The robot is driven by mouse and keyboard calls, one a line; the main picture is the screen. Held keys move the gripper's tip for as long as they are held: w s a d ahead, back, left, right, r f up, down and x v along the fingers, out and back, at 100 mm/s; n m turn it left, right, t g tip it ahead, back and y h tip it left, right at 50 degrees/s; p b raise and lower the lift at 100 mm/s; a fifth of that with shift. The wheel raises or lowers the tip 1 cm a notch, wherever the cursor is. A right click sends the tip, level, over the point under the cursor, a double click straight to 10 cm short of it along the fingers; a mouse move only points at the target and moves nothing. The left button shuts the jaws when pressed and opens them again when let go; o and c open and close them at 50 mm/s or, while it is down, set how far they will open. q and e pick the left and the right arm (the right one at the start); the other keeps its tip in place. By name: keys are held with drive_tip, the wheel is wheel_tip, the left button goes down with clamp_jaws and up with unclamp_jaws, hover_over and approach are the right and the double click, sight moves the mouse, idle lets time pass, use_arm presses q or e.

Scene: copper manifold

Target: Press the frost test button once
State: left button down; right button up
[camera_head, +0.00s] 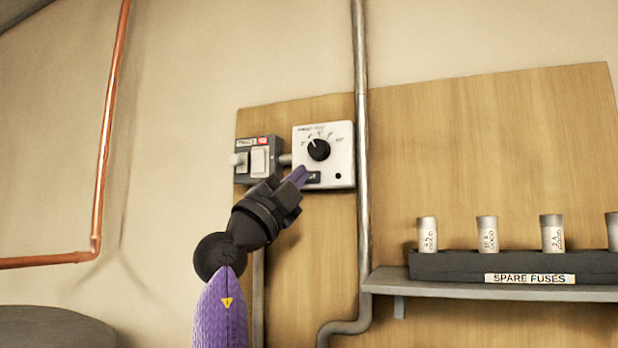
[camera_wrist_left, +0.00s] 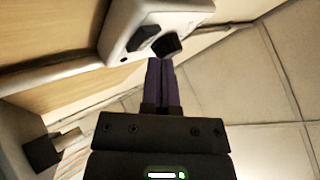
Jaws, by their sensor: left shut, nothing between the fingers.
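The white frost control box (camera_head: 346,160) is on a wooden board, with a black dial (camera_head: 319,150) in its middle. A small dark panel (camera_head: 314,178), perhaps the test button, sits low on its face, left of a black dot (camera_head: 338,176). My left gripper (camera_head: 300,174) is shut and empty. Its purple fingertips overlap the panel's left side in the head view; I cannot tell whether they touch it. The left wrist view shows the fingers (camera_wrist_left: 158,78) pointing at the white box (camera_wrist_left: 178,12), close to a black protruding part (camera_wrist_left: 165,45). My right gripper is not in view.
A grey switch box (camera_head: 243,173) with a white switch is just left of the control box. A metal conduit (camera_head: 361,100) runs down its right side. A shelf (camera_head: 480,290) with spare fuses is at the lower right. A copper pipe (camera_head: 108,130) runs along the left wall.

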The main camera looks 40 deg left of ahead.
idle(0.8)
use_arm(q)
drive_tip(key=shift+w+a+p, duration=0.15)
drive_tip(key=shift+w+p, duration=0.25)
drive_tip(key=shift+p, duration=0.1)
drive_tip(key=shift+w+a+p, duration=0.1)
drive_tip(key=shift+w+p, duration=0.25)
drive_tip(key=shift+p, duration=0.05)
drive_tip(key=shift+s, duration=0.1)
idle(0.5)
drive_tip(key=shift+s+d+b, duration=0.2)
drive_tip(key=shift+s+b, duration=0.15)
drive_tip(key=shift+s, duration=0.3)
drive_tip(key=shift+s+d+b, duration=0.25)
drive_tip(key=shift+s+b, duration=0.05)
drive_tip(key=shift+s, duration=0.5)
drive_tip(key=shift+s+d+b, duration=0.25)
drive_tip(key=shift+s+b, duration=0.1)
drive_tip(key=shift+s, duration=0.45)
drive_tip(key=shift+s+d+b, duration=0.25)
drive_tip(key=shift+s+b, duration=0.05)
drive_tip(key=shift+s, duration=0.5)
